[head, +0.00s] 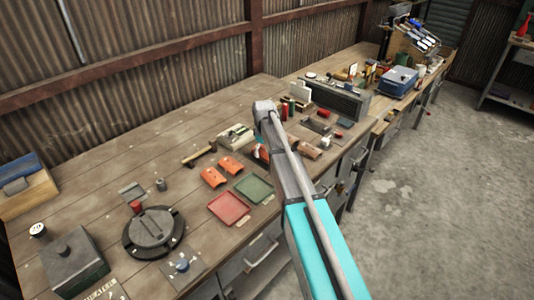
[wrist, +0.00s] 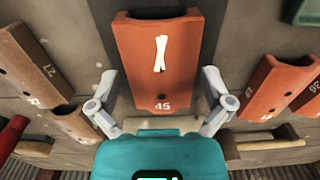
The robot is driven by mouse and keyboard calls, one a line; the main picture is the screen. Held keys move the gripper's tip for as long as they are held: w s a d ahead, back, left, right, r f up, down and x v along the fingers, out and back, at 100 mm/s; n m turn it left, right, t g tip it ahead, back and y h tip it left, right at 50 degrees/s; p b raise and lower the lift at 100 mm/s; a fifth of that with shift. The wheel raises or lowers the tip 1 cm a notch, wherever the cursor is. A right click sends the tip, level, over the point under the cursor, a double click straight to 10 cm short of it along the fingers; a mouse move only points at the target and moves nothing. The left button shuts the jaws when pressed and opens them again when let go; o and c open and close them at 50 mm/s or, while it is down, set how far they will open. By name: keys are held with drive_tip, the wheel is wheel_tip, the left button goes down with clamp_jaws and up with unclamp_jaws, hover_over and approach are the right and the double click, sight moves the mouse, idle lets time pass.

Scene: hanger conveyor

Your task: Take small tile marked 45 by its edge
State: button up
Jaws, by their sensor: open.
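The orange tile marked 45 (wrist: 158,50) fills the upper middle of the wrist view, with a white mark on its face, a small hole and the number near its lower edge. My gripper (wrist: 160,84) is open, with one finger on each side of the tile's lower part. I see no clear grip on it; whether either finger touches is hard to tell. In the head view my arm hides most of this area, and I cannot read the number on any tile there.
A tile marked 27 (wrist: 32,66) and another tile (wrist: 76,123) lie left in the wrist view. More orange tiles (wrist: 274,86) lie close on the right. In the head view, a red tray (head: 229,207) and a green tray (head: 254,188) lie near the bench's front edge.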

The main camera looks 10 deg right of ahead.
sight(264, 150)
idle(0.3)
drive_tip(key=c, duration=1)
drive_tip(key=shift+o, duration=0.2)
drive_tip(key=shift+r, duration=0.2)
wheel_tip(264, 150, up, 3)
drive_tip(key=p, duration=0.3)
drive_tip(key=s+a+r+p, duration=0.2)
drive_tip(key=s+r+p, duration=0.7)
drive_tip(key=s, duration=0.4)
drive_tip(key=shift+s+a+r+p, duration=0.2)
drive_tip(key=shift+s+r+p, duration=0.1)
drive_tip(key=shift+s+p, duration=0.15)
